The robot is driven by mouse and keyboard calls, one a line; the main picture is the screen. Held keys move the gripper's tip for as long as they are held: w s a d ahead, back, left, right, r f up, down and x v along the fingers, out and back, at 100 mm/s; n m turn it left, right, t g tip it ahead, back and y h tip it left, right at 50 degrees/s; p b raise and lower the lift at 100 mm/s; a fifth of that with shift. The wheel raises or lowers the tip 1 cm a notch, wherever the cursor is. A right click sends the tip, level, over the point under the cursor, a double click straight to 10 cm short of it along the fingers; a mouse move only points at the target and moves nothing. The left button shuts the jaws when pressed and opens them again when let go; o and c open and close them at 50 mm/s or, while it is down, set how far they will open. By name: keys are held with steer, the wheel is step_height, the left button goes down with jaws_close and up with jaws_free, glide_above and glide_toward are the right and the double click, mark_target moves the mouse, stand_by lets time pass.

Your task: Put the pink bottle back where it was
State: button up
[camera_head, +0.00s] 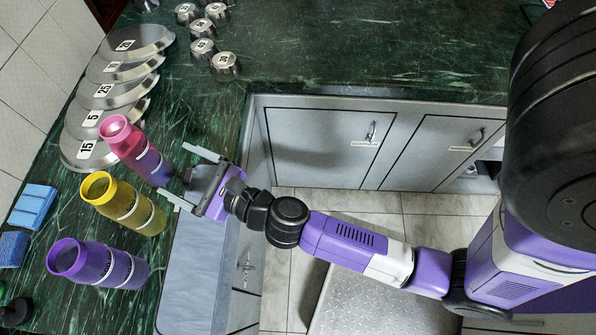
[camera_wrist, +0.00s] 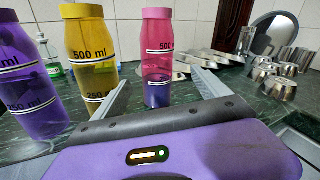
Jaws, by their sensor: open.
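The pink bottle (camera_head: 136,151) stands upright on the green marble counter, with purple liquid in its lower part. It also shows in the wrist view (camera_wrist: 157,58), ahead of my fingers and a little left of the middle between them. My gripper (camera_head: 190,176) is open and empty at the counter's edge, with its fingers pointing toward the bottle. The bottle appears to be just beyond the fingertips; I cannot tell the exact gap. A yellow bottle (camera_head: 124,204) and a purple bottle (camera_head: 98,264) stand in a row with it.
Numbered metal lids (camera_head: 104,91) lie behind the pink bottle, and small metal canisters (camera_head: 224,65) stand farther right. Blue sponges (camera_head: 33,206) lie near the wall at left. The cabinet front (camera_head: 320,145) drops below the counter edge. The counter's back right is clear.

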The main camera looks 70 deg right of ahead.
steer(key=s+n, duration=0.2)
steer(key=s+f+n, duration=0.1)
steer(key=s+n, duration=0.1)
steer(key=s+n+g, duration=0.1)
steer(key=s, duration=0.2)
steer(key=shift+d+f+n, duration=0.15)
steer(key=shift+d+n, duration=0.1)
steer(key=shift+n, duration=0.15)
steer(key=s+r+n+g, duration=0.1)
steer(key=s+r+n, duration=0.2)
steer(key=s+n, duration=0.8)
steer(key=s+a+r+n+g+y, duration=0.1)
steer(key=s+r+n, duration=0.3)
steer(key=s+n, duration=0.7)
steer(key=n, duration=0.6)
steer(key=shift+s+a+n+y, duration=0.15)
steer(key=shift+s+n+y, duration=0.05)
steer(key=shift+n+y, duration=0.1)
